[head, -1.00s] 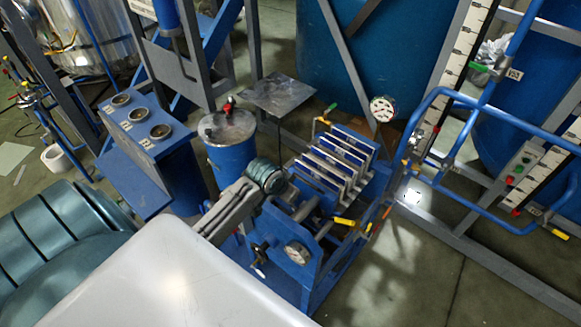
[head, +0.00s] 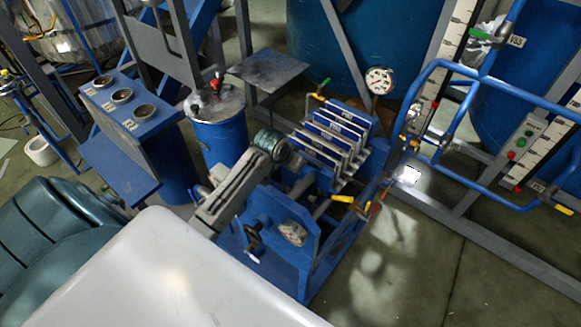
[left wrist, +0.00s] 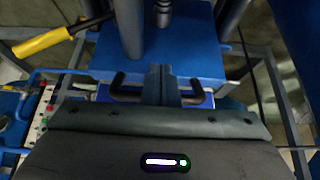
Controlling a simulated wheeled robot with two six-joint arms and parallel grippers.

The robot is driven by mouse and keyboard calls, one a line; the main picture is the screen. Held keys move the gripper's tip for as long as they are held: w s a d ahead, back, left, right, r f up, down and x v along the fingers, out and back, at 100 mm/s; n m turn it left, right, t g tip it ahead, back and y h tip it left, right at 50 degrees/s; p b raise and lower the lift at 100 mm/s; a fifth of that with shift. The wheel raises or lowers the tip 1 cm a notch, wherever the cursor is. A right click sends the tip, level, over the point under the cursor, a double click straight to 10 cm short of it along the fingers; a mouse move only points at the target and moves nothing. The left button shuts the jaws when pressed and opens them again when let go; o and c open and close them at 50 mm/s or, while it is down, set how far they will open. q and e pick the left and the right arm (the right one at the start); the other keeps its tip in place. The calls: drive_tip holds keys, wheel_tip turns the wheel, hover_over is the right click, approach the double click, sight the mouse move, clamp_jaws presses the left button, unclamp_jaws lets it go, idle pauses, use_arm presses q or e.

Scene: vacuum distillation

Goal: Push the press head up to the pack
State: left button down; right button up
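The pack is a row of upright blue and white plates (head: 335,140) in the blue press frame, in the head view. My left arm reaches over the press; its gripper is hidden there behind the teal wrist joint. In the left wrist view my left gripper's (left wrist: 164,88) two dark blue fingers are together on a black bar handle (left wrist: 125,92). The handle is in front of a blue plate (left wrist: 185,60), which looks like the press head, with dark round bars beyond it. Any gap between head and pack is hidden. My right gripper is in neither view.
A yellow-handled lever (left wrist: 45,40) is at upper left in the wrist view. A blue drum (head: 217,120) stands left of the press, a dial gauge (head: 379,80) behind it. Blue pipe rails (head: 470,75) stand to the right. Open floor (head: 400,260) is at front right.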

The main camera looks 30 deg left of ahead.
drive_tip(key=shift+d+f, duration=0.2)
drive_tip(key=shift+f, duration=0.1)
